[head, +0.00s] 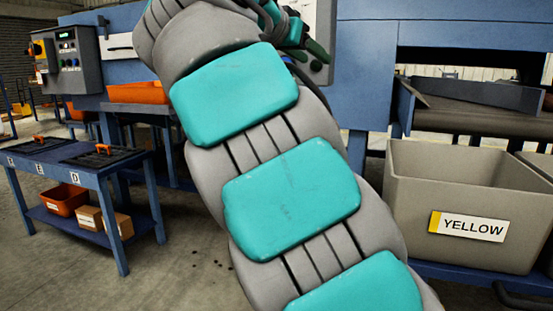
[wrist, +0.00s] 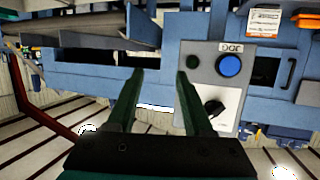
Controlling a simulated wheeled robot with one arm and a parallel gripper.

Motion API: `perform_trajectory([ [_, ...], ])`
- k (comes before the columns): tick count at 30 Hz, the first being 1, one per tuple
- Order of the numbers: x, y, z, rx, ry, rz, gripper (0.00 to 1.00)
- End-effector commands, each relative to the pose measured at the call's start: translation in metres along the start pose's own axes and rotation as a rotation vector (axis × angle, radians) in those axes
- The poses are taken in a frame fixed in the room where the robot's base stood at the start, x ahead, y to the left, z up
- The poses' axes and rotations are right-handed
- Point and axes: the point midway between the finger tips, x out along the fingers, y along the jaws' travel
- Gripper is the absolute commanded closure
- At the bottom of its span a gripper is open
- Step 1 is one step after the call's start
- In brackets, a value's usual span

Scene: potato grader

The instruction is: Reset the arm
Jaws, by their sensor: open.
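My arm, grey with teal pads, rises through the middle of the head view. My gripper (wrist: 160,76) shows in the wrist view as two dark green fingers, apart with nothing between them. Beyond the right finger is a grey control panel (wrist: 238,95) with a blue button (wrist: 230,66), a dark green button (wrist: 193,62) and a black knob (wrist: 214,107). I cannot tell how far the fingertips are from the panel. In the head view, part of my gripper end shows at the top, partly hidden by the arm.
A grey bin labelled YELLOW (head: 415,200) stands at right in front of the blue machine (head: 450,32). A blue table (head: 95,178) at left holds black trays, with an orange bin (head: 64,199) below. A control box (head: 69,60) is behind. Floor between is clear.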

Motion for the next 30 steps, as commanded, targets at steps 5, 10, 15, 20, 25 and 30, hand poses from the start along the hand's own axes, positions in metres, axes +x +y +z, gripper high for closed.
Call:
perform_trajectory([
  [5, 0.039, 0.047, 0.039, -0.136, -0.141, 0.073, 0.49],
  [10, 0.065, 0.094, 0.088, -0.247, -0.296, 0.106, 0.49],
  [15, 0.079, 0.142, 0.149, -0.338, -0.465, 0.106, 0.49],
  [20, 0.079, 0.184, 0.214, -0.410, -0.632, 0.078, 0.49],
  [25, 0.064, 0.224, 0.289, -0.472, -0.808, 0.020, 0.49],
  [30, 0.034, 0.259, 0.368, -0.524, -0.980, -0.063, 0.49],
])
